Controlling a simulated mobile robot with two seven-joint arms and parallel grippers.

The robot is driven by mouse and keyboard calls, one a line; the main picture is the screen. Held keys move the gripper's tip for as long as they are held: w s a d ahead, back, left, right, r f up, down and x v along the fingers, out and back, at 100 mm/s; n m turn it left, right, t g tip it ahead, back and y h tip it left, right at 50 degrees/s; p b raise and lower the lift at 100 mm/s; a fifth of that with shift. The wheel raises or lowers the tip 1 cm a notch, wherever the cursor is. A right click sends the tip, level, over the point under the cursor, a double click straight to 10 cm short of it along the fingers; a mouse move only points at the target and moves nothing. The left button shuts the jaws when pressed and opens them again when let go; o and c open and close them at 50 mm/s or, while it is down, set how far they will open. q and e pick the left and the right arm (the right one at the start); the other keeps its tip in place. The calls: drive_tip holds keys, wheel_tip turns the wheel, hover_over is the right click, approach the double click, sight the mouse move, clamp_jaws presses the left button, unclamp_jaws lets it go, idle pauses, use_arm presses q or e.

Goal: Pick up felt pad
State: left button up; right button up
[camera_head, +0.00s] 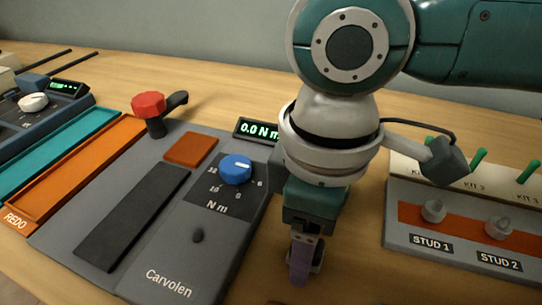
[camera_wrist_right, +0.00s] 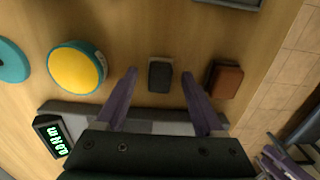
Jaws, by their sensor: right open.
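A small dark grey block, which looks like the felt pad (camera_wrist_right: 160,76), lies on the wooden table in the right wrist view. My right gripper (camera_wrist_right: 160,84) is open above it, with one purple finger on each side and gaps between. Whether the fingertips are down at its height I cannot tell. In the head view my right gripper (camera_head: 304,264) points down just right of the grey Carvolen unit; the pad does not show clearly there. Purple finger-like parts, apparently my left gripper (camera_wrist_right: 282,165), show at the lower right corner of the wrist view.
A brown block (camera_wrist_right: 226,80) lies close beside the right finger. A yellow disc with a teal rim (camera_wrist_right: 76,68) lies to the left. The Carvolen unit (camera_head: 215,262) with a red knob (camera_head: 148,105) stands left of the gripper, the stud rack (camera_head: 398,238) right. The table edge is near.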

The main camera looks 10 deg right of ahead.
clamp_jaws()
idle(0.6)
